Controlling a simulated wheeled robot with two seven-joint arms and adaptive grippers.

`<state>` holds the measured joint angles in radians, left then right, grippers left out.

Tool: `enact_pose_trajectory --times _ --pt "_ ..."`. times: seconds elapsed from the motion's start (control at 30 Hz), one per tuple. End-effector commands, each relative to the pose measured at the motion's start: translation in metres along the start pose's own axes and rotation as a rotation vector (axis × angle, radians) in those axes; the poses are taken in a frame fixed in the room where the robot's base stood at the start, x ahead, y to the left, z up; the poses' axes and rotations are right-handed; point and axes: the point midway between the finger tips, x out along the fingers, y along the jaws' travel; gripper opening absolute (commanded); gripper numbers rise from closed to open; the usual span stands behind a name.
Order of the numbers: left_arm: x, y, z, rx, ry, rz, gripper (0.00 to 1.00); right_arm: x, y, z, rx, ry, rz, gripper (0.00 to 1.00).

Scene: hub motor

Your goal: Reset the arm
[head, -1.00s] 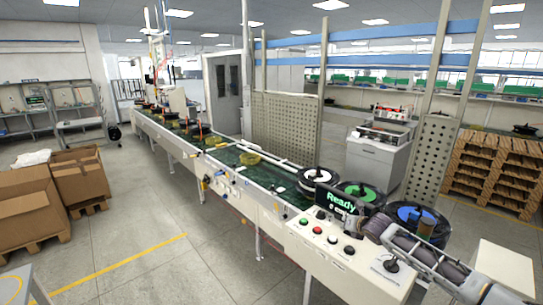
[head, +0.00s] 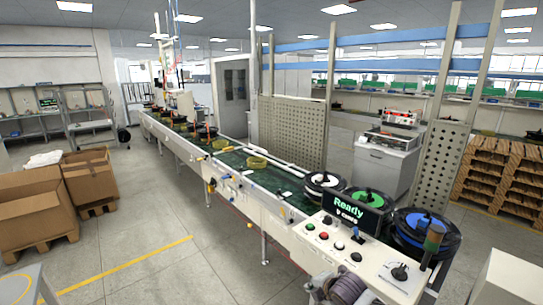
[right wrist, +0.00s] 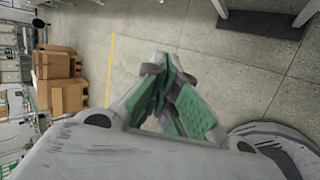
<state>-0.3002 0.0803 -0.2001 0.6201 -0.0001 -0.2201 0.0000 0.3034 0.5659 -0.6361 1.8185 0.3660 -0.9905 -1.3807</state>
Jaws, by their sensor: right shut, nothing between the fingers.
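My right gripper (right wrist: 172,95) shows in the right wrist view with its green-padded fingers together and nothing between them. It hangs over bare grey floor, apart from any object. In the head view, grey ridged parts of my right arm show at the bottom edge, in front of the white control console (head: 385,272). The console carries a "Ready" display (head: 350,207), several push buttons (head: 325,235) and a small black joystick (head: 400,271). My left gripper is out of view.
The conveyor line (head: 215,160) runs from the console to the back left, with yellow rings (head: 257,161) on it. Wheel hubs (head: 425,228) stand behind the console. Cardboard boxes (head: 30,208) sit on pallets at the left. The floor between boxes and conveyor is clear.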

Motion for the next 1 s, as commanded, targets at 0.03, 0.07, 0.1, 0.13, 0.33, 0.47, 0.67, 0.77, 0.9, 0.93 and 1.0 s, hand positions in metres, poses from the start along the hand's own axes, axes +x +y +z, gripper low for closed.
enact_pose_trajectory --times 0.03,0.07,0.1,0.13,0.33,0.47,0.67,0.77,0.9,0.93,1.0 --pt "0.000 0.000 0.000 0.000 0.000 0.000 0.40 -0.003 -0.005 -0.010 0.048 0.010 -0.007 0.00" --pt "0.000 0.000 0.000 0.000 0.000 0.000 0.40 -0.005 -0.008 -0.015 0.077 0.014 -0.012 0.00" --pt "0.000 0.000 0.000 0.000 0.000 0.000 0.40 -0.008 -0.012 -0.021 0.118 0.017 -0.018 0.00" --pt "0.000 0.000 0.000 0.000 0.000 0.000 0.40 -0.011 -0.015 -0.025 0.149 0.020 -0.024 0.00" --pt "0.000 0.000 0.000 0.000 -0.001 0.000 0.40 -0.028 -0.034 -0.049 0.356 0.029 -0.060 0.00" --pt "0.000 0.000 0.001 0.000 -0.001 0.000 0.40 -0.041 -0.046 -0.061 0.495 0.026 -0.086 0.00" --pt "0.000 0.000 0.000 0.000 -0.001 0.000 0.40 -0.061 -0.068 -0.073 0.714 0.006 -0.130 0.00" --pt "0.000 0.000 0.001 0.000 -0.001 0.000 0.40 -0.072 -0.080 -0.077 0.825 -0.011 -0.152 0.00" --pt "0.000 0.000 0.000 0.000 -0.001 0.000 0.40 -0.089 -0.098 -0.081 0.983 -0.043 -0.185 0.00" --pt "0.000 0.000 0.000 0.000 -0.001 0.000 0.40 -0.092 -0.101 -0.081 1.016 -0.051 -0.191 0.00" --pt "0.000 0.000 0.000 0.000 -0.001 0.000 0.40 -0.101 -0.111 -0.082 1.095 -0.073 -0.206 0.00"
